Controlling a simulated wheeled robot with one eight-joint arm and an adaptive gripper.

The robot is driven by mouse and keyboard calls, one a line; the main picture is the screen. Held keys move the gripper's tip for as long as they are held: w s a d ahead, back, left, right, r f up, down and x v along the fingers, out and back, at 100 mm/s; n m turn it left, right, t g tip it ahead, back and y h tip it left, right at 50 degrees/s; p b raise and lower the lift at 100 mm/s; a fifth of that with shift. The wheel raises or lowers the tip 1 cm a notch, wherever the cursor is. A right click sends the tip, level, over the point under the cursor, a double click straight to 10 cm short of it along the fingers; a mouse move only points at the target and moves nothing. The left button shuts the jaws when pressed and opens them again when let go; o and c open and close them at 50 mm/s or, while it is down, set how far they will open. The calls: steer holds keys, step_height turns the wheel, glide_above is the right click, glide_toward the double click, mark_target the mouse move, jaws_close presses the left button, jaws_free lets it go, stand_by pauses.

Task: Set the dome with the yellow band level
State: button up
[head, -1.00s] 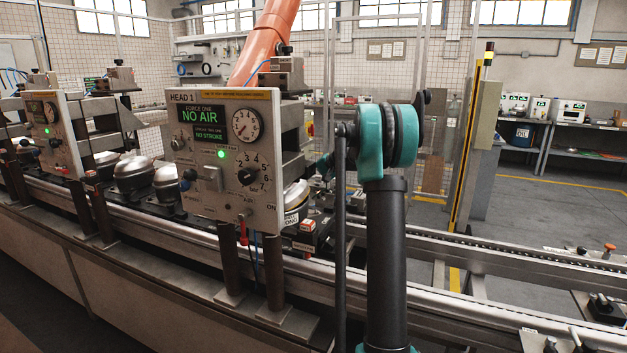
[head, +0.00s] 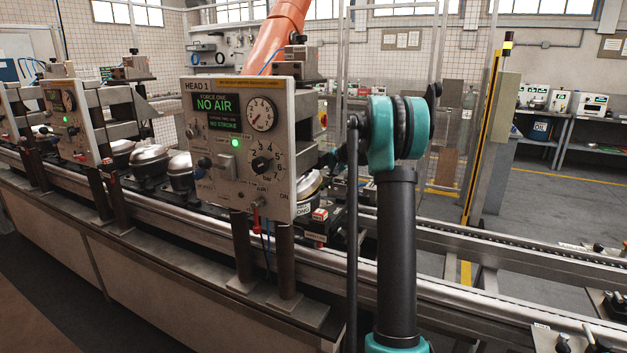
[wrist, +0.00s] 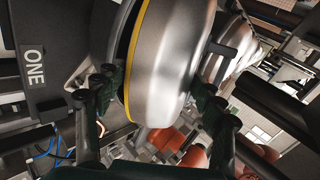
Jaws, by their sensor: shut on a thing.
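The dome with the yellow band (wrist: 172,62) fills the middle of the wrist view, bare metal with the yellow band (wrist: 134,48) around its rim. My gripper (wrist: 150,100) has one dark finger on each side of it and is shut on it. In the head view a small part of the dome (head: 311,183) shows past the right edge of the HEAD 1 panel, and it looks tilted there. A dark block marked ONE (wrist: 33,66) lies beside its rim in the wrist view.
The HEAD 1 panel (head: 212,150), reading NO AIR, stands in front of the dome. Other metal domes (head: 149,160) sit farther left on the line. The conveyor rail (head: 480,290) runs to the right. Another rounded metal body (wrist: 234,35) is close by in the wrist view.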

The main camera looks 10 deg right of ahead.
steer(key=c, duration=0.8)
steer(key=shift+r, duration=0.55)
steer(key=shift+c, duration=0.3)
steer(key=shift+a+f+t+y, duration=0.1)
steer(key=shift+a+t+y, duration=0.1)
steer(key=shift+y, duration=0.4)
steer(key=shift+a+t+y, duration=0.15)
steer(key=shift+t+y, duration=0.05)
steer(key=shift+y, duration=0.4)
steer(key=shift+c, duration=0.4)
steer(key=shift+a+t+y, duration=0.25)
steer(key=shift+a+y, duration=0.05)
steer(key=shift+y, duration=0.45)
steer(key=shift+a+t+y, duration=0.25)
steer(key=shift+a+y, duration=0.05)
steer(key=shift+y, duration=0.45)
steer(key=t+y, duration=0.1)
steer(key=y, duration=0.2)
steer(key=shift+w+a+y, duration=0.1)
steer(key=shift+w+y, duration=0.05)
steer(key=shift+y, duration=0.15)
